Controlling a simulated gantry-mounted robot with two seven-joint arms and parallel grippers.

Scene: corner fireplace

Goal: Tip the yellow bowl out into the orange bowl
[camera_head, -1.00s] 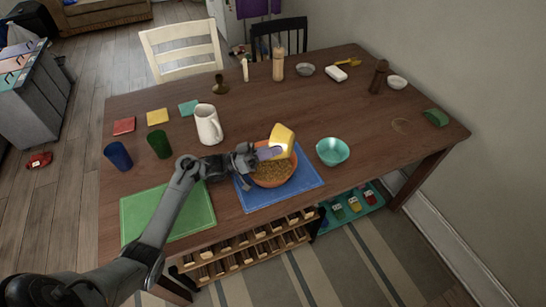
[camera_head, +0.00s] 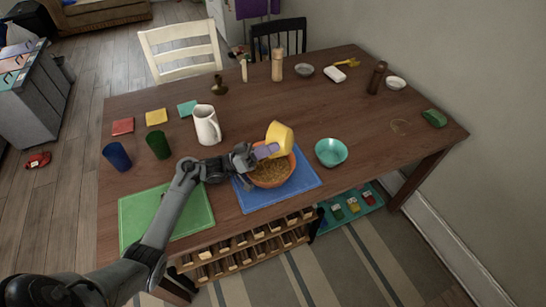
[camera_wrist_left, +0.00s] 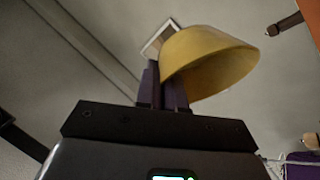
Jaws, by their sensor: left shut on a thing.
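The yellow bowl (camera_head: 281,137) is held tilted on its side over the orange bowl, and its inside is turned away from the head camera. My left gripper (camera_head: 264,151) is shut on the yellow bowl; the wrist view also shows the yellow bowl (camera_wrist_left: 208,62) between the purple fingertips (camera_wrist_left: 163,88). The orange bowl (camera_head: 289,173) stands upright on the blue placemat and holds a brownish, grainy filling. Whether anything is left inside the yellow bowl is hidden. My right gripper is not in view.
A teal bowl (camera_head: 331,152) stands right of the blue placemat (camera_head: 305,182). A white pitcher (camera_head: 206,125) stands behind my left forearm. Green (camera_head: 158,145) and blue (camera_head: 117,156) cups stand left, near a green placemat (camera_head: 190,219). The table's right side has free room.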

